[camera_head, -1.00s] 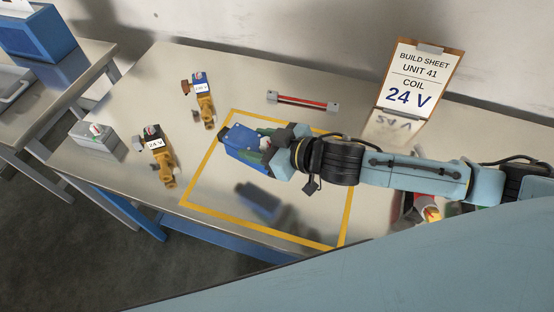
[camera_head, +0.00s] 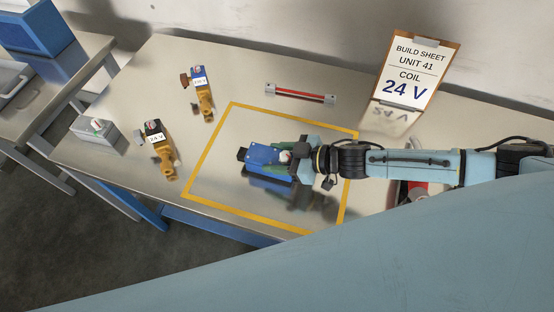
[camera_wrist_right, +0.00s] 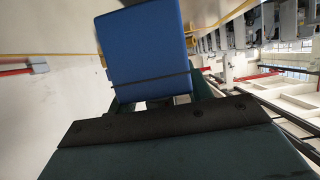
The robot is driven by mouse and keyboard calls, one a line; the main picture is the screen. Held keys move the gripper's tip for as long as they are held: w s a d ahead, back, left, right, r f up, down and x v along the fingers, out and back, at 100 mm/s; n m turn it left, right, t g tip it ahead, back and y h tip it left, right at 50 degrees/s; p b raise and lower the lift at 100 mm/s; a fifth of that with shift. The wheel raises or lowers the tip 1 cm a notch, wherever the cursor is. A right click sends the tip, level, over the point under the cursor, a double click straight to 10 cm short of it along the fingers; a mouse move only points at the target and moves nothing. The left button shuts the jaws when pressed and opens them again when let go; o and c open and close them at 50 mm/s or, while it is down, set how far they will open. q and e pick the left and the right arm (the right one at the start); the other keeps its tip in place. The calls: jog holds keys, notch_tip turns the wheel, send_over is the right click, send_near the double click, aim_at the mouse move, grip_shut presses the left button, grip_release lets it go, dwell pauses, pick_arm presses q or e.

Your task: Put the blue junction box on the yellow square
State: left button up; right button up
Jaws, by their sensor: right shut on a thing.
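The blue junction box (camera_head: 266,160) is inside the outline of the yellow square (camera_head: 217,125) in the head view, with a dark fitting at its left end. My right gripper (camera_head: 292,158) comes in from the right and is shut on the box's right part. The box also fills the upper middle of the right wrist view (camera_wrist_right: 145,50), between the dark jaw parts. A dark shape below the box on the shiny top looks like its reflection or shadow; I cannot tell whether the box touches the table. My left gripper is not in view.
Two brass valves with labelled coils, one blue (camera_head: 200,82) and one black (camera_head: 156,137), stand left of the square. A grey box (camera_head: 97,131) is at the table's left edge. A red bar (camera_head: 300,95) and a build sheet (camera_head: 416,75) are behind.

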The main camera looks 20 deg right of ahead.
jog(key=shift+f, duration=0.6)
jog(key=shift+f, duration=0.25)
jog(key=o, duration=1.1)
jog(key=shift+r, duration=0.2)
jog(key=v, duration=1.2)
